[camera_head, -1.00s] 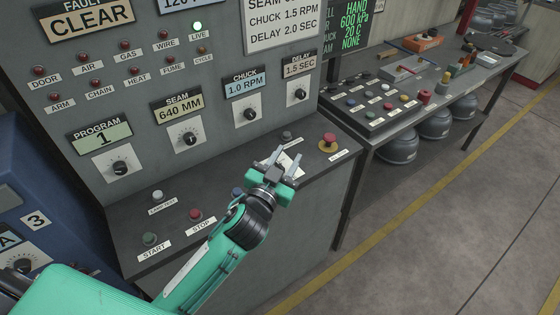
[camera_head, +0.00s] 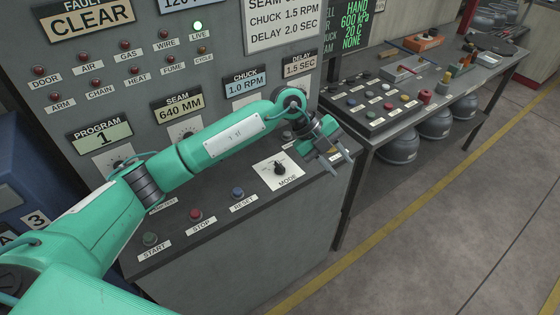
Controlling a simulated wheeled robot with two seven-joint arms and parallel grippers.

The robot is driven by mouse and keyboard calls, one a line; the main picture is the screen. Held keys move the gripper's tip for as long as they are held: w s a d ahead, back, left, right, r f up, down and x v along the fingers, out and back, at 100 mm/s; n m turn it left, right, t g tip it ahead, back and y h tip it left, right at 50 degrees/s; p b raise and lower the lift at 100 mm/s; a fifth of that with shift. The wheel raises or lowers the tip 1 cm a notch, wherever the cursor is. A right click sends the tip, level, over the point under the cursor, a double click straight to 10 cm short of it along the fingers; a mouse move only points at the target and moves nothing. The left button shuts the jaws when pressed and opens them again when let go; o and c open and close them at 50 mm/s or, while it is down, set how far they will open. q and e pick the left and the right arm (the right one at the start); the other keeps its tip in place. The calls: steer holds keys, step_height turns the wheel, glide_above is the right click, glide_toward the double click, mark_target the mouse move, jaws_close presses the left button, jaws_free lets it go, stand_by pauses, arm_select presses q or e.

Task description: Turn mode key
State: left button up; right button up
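The mode key (camera_head: 280,169) is a small black knob on a white plate labelled MODE, on the sloped desk of the grey control cabinet. It shows in full, with nothing touching it. My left gripper (camera_head: 341,165) is to the right of the plate, above the desk's right end, with its fingers pointing down and right. The fingers are apart, with nothing between them. My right gripper is not in view.
Start (camera_head: 150,239), stop (camera_head: 196,215) and reset (camera_head: 237,193) buttons line the desk left of the mode plate. The red mushroom button by the desk's right end is hidden behind my gripper. A side bench (camera_head: 400,122) with a button box stands right. The floor beyond is clear.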

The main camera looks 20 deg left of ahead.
arm_select(q)
steer(key=w+a+n+y, duration=0.2)
steer(key=w+a+y, duration=0.25)
steer(key=a, duration=0.45)
step_height(320, 180, up, 3)
steer(key=n+y, duration=0.2)
steer(key=y, duration=0.2)
glide_above(280, 164)
step_height(280, 164, down, 14)
steer(key=p, duration=0.4)
jaws_close()
